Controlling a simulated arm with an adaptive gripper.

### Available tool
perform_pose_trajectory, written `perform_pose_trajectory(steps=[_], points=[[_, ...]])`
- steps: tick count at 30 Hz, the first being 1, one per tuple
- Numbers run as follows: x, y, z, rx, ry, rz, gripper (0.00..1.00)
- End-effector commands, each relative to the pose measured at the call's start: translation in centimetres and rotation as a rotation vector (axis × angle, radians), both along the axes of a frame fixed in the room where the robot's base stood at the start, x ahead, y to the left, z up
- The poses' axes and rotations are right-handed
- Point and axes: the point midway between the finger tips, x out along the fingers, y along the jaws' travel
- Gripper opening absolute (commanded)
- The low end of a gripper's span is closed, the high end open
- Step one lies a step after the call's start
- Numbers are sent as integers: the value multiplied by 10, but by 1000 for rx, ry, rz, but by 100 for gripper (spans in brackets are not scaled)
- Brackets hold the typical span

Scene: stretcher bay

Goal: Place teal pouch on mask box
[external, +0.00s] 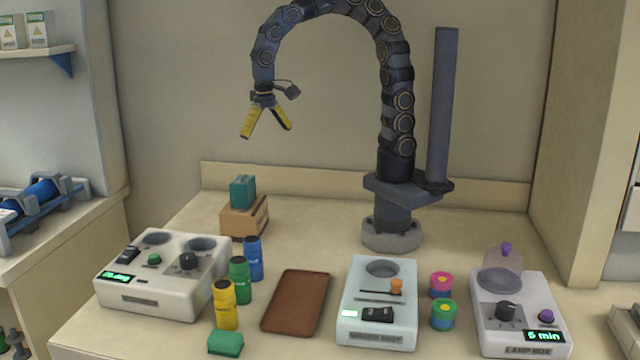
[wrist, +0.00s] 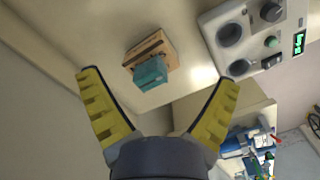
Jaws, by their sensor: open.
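The teal pouch (external: 242,190) stands upright on top of the brown cardboard mask box (external: 244,217) at the back left of the counter. In the wrist view, the pouch (wrist: 151,73) covers part of the box (wrist: 150,46), and the two touch. My gripper (external: 267,131) is open and empty, with yellow fingers, in the air above the pouch and slightly right of it in the external view. In the wrist view, the pouch appears between the spread fingers but clearly apart from them.
A white device with knobs (external: 160,275) stands in front of the box. Blue, green and yellow bottles (external: 240,280) line up beside it. A green block (external: 226,343), a brown tray (external: 296,302) and two more white devices (external: 377,305) (external: 518,310) lie further forward and right.

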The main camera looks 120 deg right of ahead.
Motion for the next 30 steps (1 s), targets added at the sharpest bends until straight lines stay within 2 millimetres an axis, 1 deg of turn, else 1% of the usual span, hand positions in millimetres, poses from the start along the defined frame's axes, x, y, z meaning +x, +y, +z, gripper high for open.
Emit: perform_pose_trajectory(steps=[1,2,3,5,6,9,12,13,15,18,30], points=[[-17,30,12,-8,4,215,91],[-28,45,14,-8,15,339,91],[-44,62,19,-8,25,495,91],[-70,84,21,-3,47,714,91],[-87,95,21,3,62,844,91],[-125,114,18,26,88,1111,91],[-153,124,13,52,101,1289,91],[-159,125,12,59,103,1328,91],[-170,128,9,75,108,1393,91],[-176,130,8,84,106,1438,91],[-176,130,8,86,106,1445,91]])
